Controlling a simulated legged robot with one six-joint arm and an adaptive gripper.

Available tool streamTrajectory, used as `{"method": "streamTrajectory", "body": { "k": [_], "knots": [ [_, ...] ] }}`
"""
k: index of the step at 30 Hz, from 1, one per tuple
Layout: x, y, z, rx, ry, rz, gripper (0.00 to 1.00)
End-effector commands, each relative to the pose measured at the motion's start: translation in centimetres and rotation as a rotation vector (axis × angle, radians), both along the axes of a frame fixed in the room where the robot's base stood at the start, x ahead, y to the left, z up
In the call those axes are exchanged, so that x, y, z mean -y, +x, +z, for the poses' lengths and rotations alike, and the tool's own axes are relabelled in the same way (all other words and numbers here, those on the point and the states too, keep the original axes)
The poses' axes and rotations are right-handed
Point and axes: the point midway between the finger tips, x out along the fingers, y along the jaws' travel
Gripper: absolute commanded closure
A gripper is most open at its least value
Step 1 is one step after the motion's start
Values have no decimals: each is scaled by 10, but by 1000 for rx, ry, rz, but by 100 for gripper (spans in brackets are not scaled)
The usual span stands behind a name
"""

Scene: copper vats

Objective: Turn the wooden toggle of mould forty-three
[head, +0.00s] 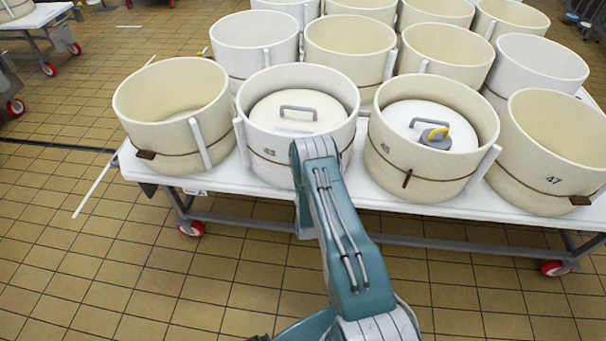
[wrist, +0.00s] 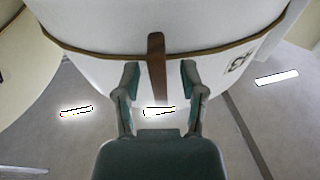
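A white mould (head: 282,80) stands at the front of the table in the head view, marked with a small number that looks like 43. It also fills the top of the wrist view (wrist: 90,20), with a cord around it and a partly legible number. The brown wooden toggle (wrist: 156,48) sits upright in the picture across the cord. My gripper (wrist: 160,68) is open, one finger on each side of the toggle, with a visible gap on both sides. In the head view my arm hides the toggle and my gripper.
The white table (head: 240,183) on red wheels carries several moulds. A cream mould (head: 174,95) stands to the left, another (head: 430,178) close to the right with its own toggle (head: 407,178), and mould 47 (head: 545,150) farther right. The tiled floor (head: 90,265) in front is clear.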

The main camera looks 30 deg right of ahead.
Motion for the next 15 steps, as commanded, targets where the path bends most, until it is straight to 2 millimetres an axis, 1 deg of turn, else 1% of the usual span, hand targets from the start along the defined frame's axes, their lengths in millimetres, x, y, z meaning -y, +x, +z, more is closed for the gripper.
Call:
{"method": "streamTrajectory", "body": {
  "k": [4,7,15],
  "knots": [
    [0,0,1,3,-1,-1,47],
    [-3,-7,-1,2,-1,0,47],
    [-20,-48,-10,-2,0,0,47]
  ]
}}
